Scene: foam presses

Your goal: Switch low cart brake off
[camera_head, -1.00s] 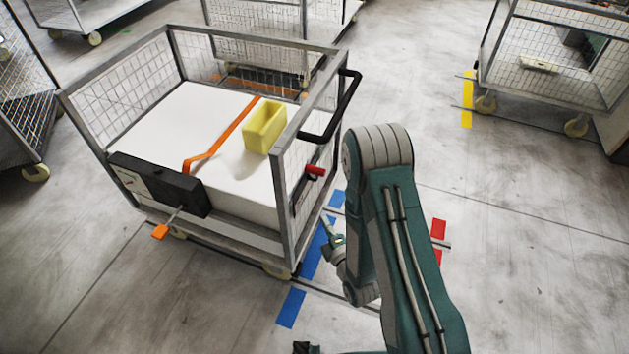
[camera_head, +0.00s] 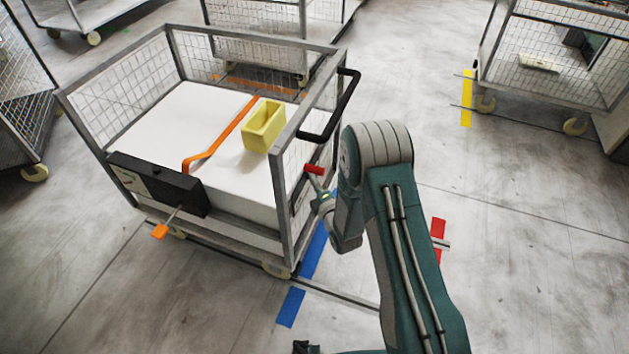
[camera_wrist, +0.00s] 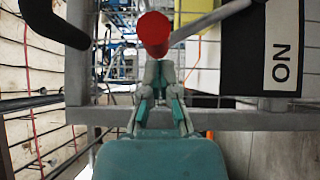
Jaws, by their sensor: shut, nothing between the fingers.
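The low cart (camera_head: 288,200) is a grey mesh-sided cart in the head view. A red-tipped brake lever (camera_head: 314,169) sticks out from its right side, below the black push handle (camera_head: 337,115). My gripper (camera_head: 318,192) is beside that side, just below the red tip. In the wrist view my gripper (camera_wrist: 160,75) is shut and empty, its fingertips close under the red knob (camera_wrist: 154,33). I cannot tell whether they touch. A grey rod runs from near the knob to the upper right, over a dark panel (camera_wrist: 262,40) with a white "ON" label (camera_wrist: 281,60).
A yellow box (camera_head: 264,127) and an orange strap (camera_head: 222,135) lie on the cart's white load. A black box (camera_head: 160,184) with an orange-tipped lever (camera_head: 161,230) is on its front. Other mesh carts stand around. The floor on the right is mostly clear.

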